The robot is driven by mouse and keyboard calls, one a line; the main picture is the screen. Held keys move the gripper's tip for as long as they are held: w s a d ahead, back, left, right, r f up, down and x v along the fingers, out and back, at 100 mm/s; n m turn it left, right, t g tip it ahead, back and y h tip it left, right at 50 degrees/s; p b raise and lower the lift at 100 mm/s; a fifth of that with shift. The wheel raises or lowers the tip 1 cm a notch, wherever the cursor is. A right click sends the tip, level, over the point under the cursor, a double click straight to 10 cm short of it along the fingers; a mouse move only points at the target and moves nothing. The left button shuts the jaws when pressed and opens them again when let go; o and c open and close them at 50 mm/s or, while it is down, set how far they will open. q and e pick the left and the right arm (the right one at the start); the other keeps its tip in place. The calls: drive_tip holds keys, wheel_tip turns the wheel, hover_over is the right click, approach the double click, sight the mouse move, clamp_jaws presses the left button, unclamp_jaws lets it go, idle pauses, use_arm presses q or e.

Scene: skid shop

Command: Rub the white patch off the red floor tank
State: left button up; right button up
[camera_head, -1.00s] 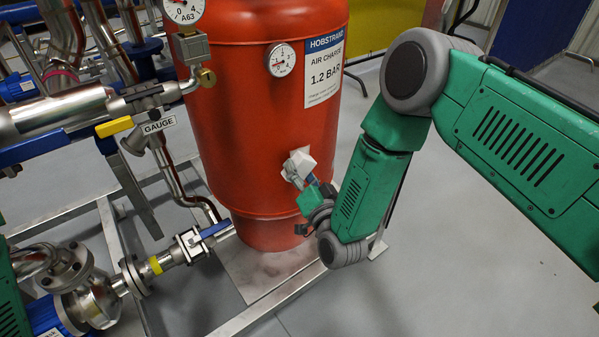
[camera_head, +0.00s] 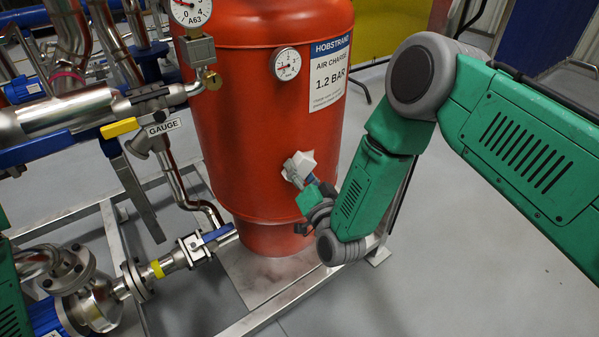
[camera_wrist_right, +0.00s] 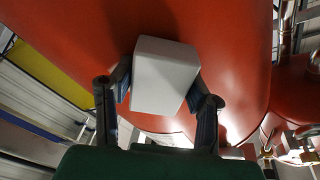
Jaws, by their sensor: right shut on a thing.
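The red tank (camera_head: 262,130) stands on the skid in the middle of the head view. My right gripper (camera_head: 299,176) is at the lower right of its wall, shut on a white block (camera_head: 302,163). In the right wrist view the block (camera_wrist_right: 165,76) sits between the two fingers of my right gripper (camera_wrist_right: 160,95), up against or very close to the red tank wall (camera_wrist_right: 225,60). My left gripper is not in view.
A gauge (camera_head: 285,64) and a label (camera_head: 329,72) are on the tank above the block. Pipework with a yellow-handled valve (camera_head: 120,128) and a blue-handled valve (camera_head: 217,232) stands at left. The skid frame (camera_head: 270,308) runs below. Grey floor (camera_head: 450,260) is clear at right.

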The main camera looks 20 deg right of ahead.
sight(314, 164)
drive_tip(key=shift+w+d, duration=0.15)
drive_tip(key=shift+d, duration=0.85)
drive_tip(key=shift+w+d, duration=0.15)
drive_tip(key=shift+d, duration=0.85)
drive_tip(key=shift+w, duration=0.1)
drive_tip(key=shift+a, duration=0.15)
drive_tip(key=shift+s+a, duration=0.15)
drive_tip(key=shift+a, duration=0.8)
drive_tip(key=shift+s+a, duration=0.1)
drive_tip(key=shift+a, duration=0.8)
drive_tip(key=shift+c, duration=0.5)
drive_tip(key=shift+r+p, duration=0.1)
drive_tip(key=shift+p, duration=0.35)
